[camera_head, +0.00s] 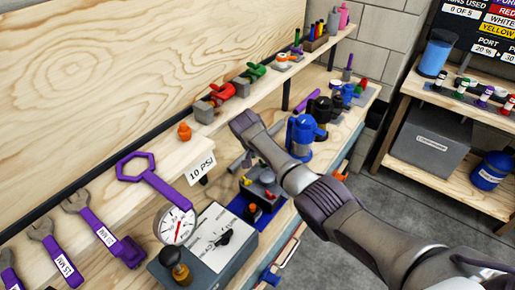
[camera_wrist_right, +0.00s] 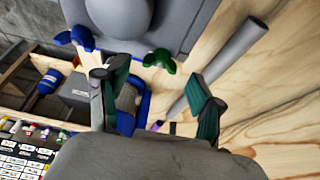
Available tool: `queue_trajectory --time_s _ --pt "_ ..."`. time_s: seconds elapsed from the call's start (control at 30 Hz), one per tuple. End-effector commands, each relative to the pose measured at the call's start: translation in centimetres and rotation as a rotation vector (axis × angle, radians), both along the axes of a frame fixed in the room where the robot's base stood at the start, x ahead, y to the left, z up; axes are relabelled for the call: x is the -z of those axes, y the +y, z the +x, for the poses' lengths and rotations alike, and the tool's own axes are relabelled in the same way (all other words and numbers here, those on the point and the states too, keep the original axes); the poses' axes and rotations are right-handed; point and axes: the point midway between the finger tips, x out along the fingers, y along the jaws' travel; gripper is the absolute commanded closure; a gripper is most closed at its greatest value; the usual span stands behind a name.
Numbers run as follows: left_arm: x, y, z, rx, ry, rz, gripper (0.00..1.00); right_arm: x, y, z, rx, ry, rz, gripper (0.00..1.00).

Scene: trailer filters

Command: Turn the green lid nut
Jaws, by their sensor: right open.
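The green lid nut (camera_wrist_right: 159,60) is a small winged nut in the right wrist view, at the edge of a grey lid or housing (camera_wrist_right: 180,22). My right gripper (camera_wrist_right: 155,98) is open, with its two dark-green-padded fingers spread wide. The nut appears above and between the fingertips in that picture, with nothing between the pads gripped. A blue winged nut (camera_wrist_right: 75,38) sits at the housing's left edge. In the head view my right arm crosses the bench and hides its fingers and the green nut. My left gripper is not in view.
A grey cylinder (camera_wrist_right: 227,60) lies to the right of the green nut. In the head view, a blue filter housing (camera_head: 301,137) stands beside my arm. A gauge (camera_head: 174,225) and purple wrenches (camera_head: 98,228) are at the left. Valves (camera_head: 222,94) line the upper shelf.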

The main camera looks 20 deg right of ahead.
Motion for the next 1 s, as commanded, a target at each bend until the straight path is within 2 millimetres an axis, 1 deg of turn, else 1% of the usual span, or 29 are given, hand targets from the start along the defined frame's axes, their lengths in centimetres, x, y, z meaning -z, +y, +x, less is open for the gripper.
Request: queue_trajectory --time_s 0.17,0.2,0.3,0.4,0.5,0.7,1.0 --pt "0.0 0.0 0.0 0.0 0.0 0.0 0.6 -3.1 1.0 -0.8 -0.002 -0.004 0.002 0.33" --pt "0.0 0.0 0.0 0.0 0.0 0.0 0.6 -4.0 1.4 -1.0 -0.002 -0.005 0.003 0.33" --pt "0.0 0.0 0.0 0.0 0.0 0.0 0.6 -5.9 2.0 -1.5 -0.002 -0.003 0.002 0.33" --pt "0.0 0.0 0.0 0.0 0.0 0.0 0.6 -7.5 2.5 -1.9 0.0 -0.002 0.002 0.33" --pt "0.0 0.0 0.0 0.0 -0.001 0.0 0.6 -8.6 2.8 -2.2 0.0 -0.001 0.0 0.33" --pt "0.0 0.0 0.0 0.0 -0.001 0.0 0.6 -9.4 3.0 -2.4 0.0 0.0 0.0 0.33" --pt "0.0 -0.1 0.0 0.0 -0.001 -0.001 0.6 -9.4 3.0 -2.4 0.0 0.0 0.0 0.33"
